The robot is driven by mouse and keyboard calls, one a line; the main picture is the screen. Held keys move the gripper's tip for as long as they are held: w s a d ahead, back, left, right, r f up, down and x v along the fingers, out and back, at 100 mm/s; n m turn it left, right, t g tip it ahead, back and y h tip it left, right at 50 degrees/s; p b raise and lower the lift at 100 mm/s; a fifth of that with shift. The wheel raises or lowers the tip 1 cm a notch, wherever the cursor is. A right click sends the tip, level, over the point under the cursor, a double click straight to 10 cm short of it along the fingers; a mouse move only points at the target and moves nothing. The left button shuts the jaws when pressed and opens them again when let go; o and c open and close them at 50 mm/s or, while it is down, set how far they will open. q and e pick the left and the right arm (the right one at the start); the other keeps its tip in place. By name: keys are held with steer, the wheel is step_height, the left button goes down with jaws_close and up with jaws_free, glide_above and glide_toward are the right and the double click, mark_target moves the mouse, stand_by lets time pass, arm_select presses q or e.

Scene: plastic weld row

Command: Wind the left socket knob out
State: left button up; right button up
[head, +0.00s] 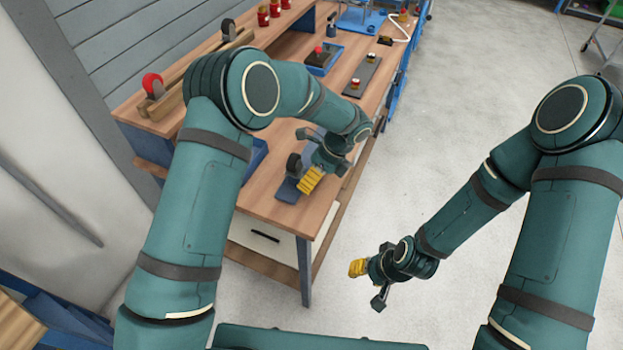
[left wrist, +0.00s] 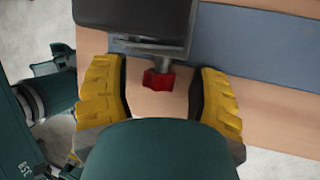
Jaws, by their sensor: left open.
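In the left wrist view a red lobed knob (left wrist: 158,80) sits on a short grey metal stem below a dark block (left wrist: 135,18). My left gripper (left wrist: 160,88) is open, with its yellow fingers on either side of the knob and a gap to each side. In the head view my left gripper (head: 311,180) is at the near end of the bench, beside a dark fixture on a blue-grey base plate (head: 287,191). The knob is hidden there. My right gripper (head: 358,268) hangs over the floor, away from the bench; its finger gap is unclear.
The wooden bench top (head: 262,200) runs away to the back. Farther along stand a blue tray (head: 324,60) with a red knob and a dark plate (head: 362,76) with small parts. A wooden rail with a red ball (head: 152,82) lies at the left.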

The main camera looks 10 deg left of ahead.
arm_select(q)
jaws_close()
stand_by(0.5)
steer(key=t+b, duration=0.1)
steer(key=t+h+b, duration=0.1)
steer(key=n+t+b, duration=0.1)
steer(key=shift+s+f+t+b, duration=0.15)
steer(key=shift+s+t+b, duration=0.1)
steer(key=shift+t+b, duration=0.15)
steer(key=shift+a+t+h, duration=0.1)
steer(key=shift+t+h, duration=0.4)
steer(key=shift+t, duration=0.6)
steer(key=shift+n, duration=0.3)
jaws_free()
steer(key=shift+r, duration=0.2)
